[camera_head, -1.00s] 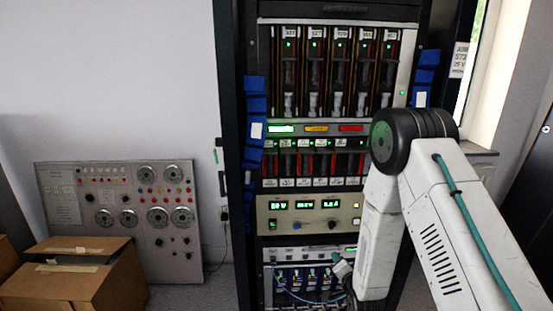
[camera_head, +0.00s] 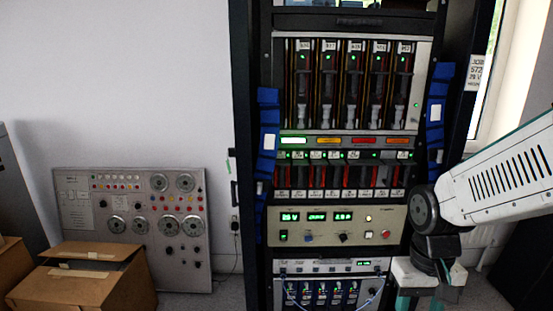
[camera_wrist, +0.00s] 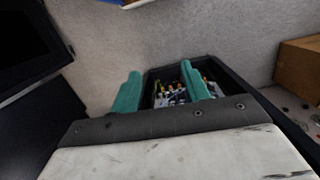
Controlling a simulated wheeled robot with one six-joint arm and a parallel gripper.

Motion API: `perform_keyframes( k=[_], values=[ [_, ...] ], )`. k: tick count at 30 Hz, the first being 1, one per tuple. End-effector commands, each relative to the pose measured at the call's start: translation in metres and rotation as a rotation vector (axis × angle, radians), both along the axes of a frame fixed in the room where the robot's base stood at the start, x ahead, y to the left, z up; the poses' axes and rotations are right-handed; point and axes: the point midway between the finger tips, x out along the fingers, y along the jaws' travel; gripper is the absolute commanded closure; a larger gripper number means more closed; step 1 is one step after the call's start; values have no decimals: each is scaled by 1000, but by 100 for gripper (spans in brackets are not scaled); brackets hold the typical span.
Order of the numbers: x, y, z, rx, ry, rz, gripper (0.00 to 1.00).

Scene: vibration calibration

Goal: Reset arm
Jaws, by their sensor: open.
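My gripper (camera_wrist: 161,88) shows in the wrist view with two teal fingers spread apart and nothing between them. In the head view my arm enters from the right, bends at a dark joint and turns down in front of the rack's lower right side. Only a little teal of the gripper end shows at the bottom edge there; the fingertips are cut off. The equipment rack (camera_head: 394,222) stands upright in the middle, with lit green displays and several slotted modules.
A grey panel with dials (camera_head: 82,216) leans on the wall at left. A cardboard box (camera_head: 77,289) stands before it. In the wrist view, a dark open box (camera_wrist: 153,76) with small coloured parts lies beyond the fingers, and a brown box (camera_wrist: 300,66) at right. Carpet between is clear.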

Motion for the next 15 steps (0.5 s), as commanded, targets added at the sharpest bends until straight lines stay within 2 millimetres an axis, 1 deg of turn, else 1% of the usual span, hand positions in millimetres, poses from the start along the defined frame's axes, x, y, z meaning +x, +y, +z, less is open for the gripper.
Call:
perform_keyframes(
  k=[1,3,7,10,15],
  values=[
    [-16,-1,18,1,5,18,54],
    [-38,-3,39,1,18,40,54],
    [-74,-6,71,1,6,62,54],
    [-91,-7,90,-1,-51,59,54],
    [-101,-8,111,-5,-173,52,54]
  ],
)
